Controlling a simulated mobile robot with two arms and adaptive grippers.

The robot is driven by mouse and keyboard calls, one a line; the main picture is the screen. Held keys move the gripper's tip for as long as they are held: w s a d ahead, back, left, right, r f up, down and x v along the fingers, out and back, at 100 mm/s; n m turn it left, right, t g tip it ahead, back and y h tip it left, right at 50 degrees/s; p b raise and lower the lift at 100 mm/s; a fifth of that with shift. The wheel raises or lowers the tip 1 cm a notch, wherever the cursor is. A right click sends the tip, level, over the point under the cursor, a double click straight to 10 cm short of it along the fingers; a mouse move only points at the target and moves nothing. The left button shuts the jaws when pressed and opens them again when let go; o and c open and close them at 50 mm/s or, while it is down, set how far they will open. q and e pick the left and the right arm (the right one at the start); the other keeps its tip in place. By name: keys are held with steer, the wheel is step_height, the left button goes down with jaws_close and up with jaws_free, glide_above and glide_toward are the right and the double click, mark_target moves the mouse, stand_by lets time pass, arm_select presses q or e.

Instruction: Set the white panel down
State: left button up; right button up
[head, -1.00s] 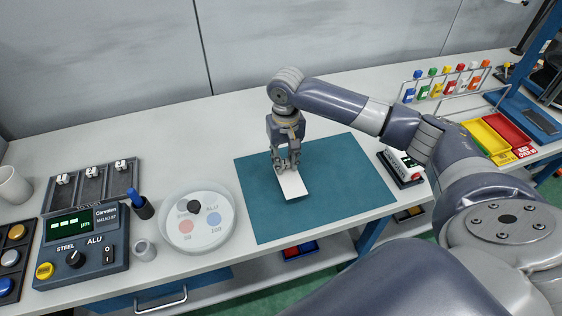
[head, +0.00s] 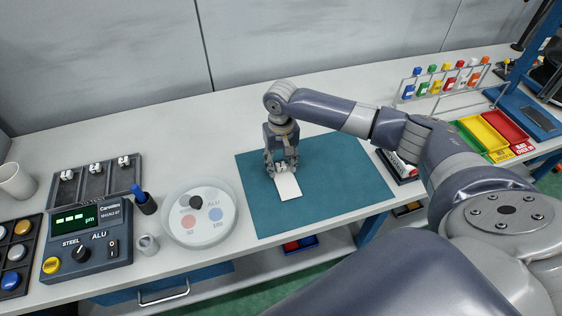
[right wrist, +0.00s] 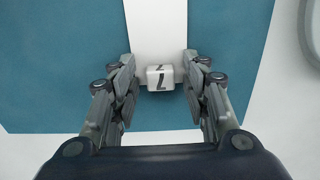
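The white panel (head: 288,187) is a small flat rectangle over the teal mat (head: 345,180), left of the mat's middle; it appears to lie flat on it. My right gripper (head: 282,168) is directly above the panel's far end, pointing down. In the right wrist view, a small white block marked 7 (right wrist: 160,78) stands at the panel (right wrist: 157,25), between the two fingers (right wrist: 159,65). Gaps show on both sides of the block, so the fingers are open around it without touching it. The gripper hides part of the panel in the head view. My left gripper is out of view.
Most of the mat is clear.

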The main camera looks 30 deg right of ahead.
steer(key=shift+r, duration=0.25)
step_height(320, 180, up, 12)
steer(key=b, duration=0.2)
steer(key=shift+b, duration=0.4)
steer(key=shift+f, duration=0.1)
